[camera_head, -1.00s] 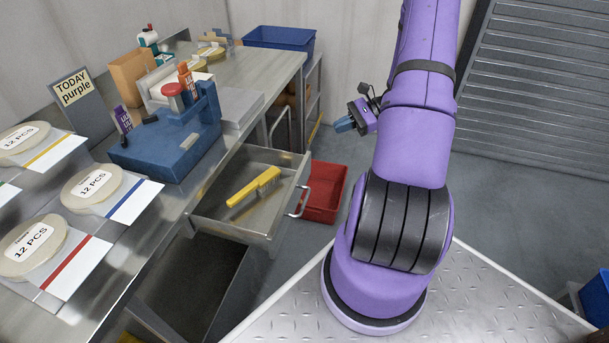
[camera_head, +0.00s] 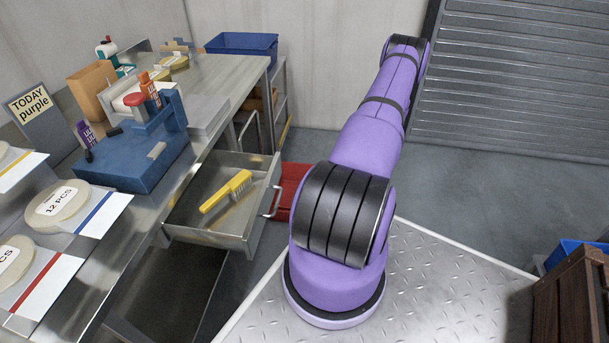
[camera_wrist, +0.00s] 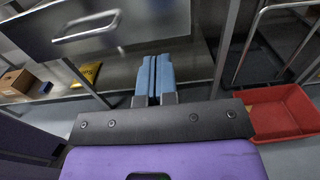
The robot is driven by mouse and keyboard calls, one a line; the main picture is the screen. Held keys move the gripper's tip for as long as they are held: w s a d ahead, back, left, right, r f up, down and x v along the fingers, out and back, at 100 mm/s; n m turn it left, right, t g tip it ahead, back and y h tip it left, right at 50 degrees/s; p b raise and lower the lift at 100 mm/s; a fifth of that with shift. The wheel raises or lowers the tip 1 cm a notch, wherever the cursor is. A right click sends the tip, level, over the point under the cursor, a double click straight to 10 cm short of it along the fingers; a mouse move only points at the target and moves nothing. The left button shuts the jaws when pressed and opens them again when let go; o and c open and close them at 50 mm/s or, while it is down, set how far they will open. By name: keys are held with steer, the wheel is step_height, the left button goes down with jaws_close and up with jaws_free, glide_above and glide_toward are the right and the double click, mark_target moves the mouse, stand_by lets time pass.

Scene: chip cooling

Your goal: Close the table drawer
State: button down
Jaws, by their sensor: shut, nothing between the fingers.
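The metal table drawer (camera_head: 208,238) stands pulled out from the workbench in the head view, with its handle (camera_head: 274,202) on the outer front. A yellow brush (camera_head: 226,191) lies inside it. In the wrist view the drawer front (camera_wrist: 160,22) fills the upper left, and its bar handle (camera_wrist: 88,27) faces me. My gripper (camera_wrist: 153,62) shows in the wrist view with its blue fingers shut together and empty. It appears below and right of the handle, apart from it. My gripper is hidden in the head view.
A red bin (camera_head: 292,186) stands on the floor beyond the drawer; it also shows at the right of the wrist view (camera_wrist: 280,112). A blue fixture (camera_head: 135,158) and labelled discs (camera_head: 62,204) are on the workbench (camera_head: 225,82). A wooden crate (camera_head: 572,300) stands at lower right.

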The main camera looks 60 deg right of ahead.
mark_target(278, 171)
steer(key=x, duration=1.2)
steer(key=shift+w+a, duration=0.2)
steer(key=shift+w, duration=0.15)
steer(key=shift+w, duration=0.1)
steer(key=x, duration=2.4)
steer(key=shift+a+r, duration=0.1)
steer(key=shift+a, duration=0.05)
steer(key=shift+w+a+r, duration=0.15)
steer(key=shift+w, duration=0.35)
steer(key=shift+w, duration=0.1)
